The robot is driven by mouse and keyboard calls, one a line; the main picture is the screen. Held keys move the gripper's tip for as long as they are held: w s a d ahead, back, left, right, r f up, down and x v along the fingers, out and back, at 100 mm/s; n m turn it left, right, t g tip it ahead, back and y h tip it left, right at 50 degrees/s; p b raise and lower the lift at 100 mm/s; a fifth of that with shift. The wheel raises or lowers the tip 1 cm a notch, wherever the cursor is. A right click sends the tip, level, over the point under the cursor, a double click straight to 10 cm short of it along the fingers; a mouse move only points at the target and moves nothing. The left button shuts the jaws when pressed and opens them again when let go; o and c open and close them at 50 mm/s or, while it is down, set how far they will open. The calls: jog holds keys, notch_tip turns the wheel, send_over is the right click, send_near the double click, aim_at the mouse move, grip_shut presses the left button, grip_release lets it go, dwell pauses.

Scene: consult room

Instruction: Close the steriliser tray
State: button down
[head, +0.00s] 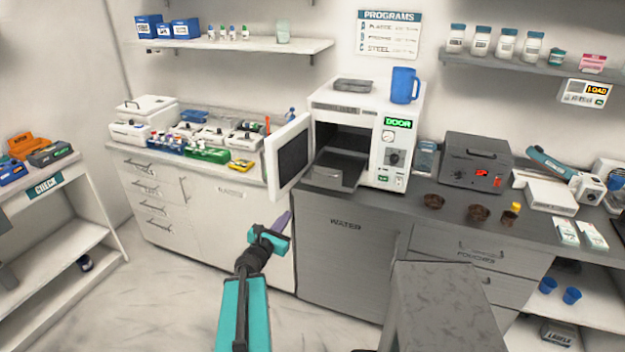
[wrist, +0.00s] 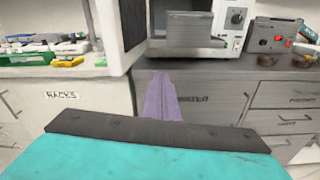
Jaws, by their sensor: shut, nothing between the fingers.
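The white steriliser (head: 332,98) stands on the counter with its door (head: 289,158) swung open to the left. Its dark grey tray (head: 337,172) sticks out of the chamber over the counter front. The tray's front also shows in the wrist view (wrist: 195,30), at top centre. My gripper (head: 284,223) is below and to the left of the tray, in front of the lower cabinets, apart from the tray and the door. Its purple fingers (wrist: 170,95) are together with nothing between them. The green display (head: 398,123) reads DOOR.
A blue mug (head: 405,85) and a small metal tray (head: 353,85) sit on top of the steriliser. A grey box with red lights (head: 475,162) stands to its right, with brown bowls (head: 434,200) in front. Racks and bottles (head: 207,154) crowd the left counter. A grey surface (head: 440,290) is in the foreground.

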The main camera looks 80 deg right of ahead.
jog(key=s+d+r+n, duration=0.1)
jog(key=s+r, duration=0.3)
jog(key=shift+d+n+h+p, duration=0.25)
jog(key=shift+n+h+p, duration=0.05)
jog(key=shift+h+p, duration=0.1)
jog(key=shift+d+b, duration=0.15)
jog(key=shift+b, duration=0.4)
jog(key=shift+d, duration=0.1)
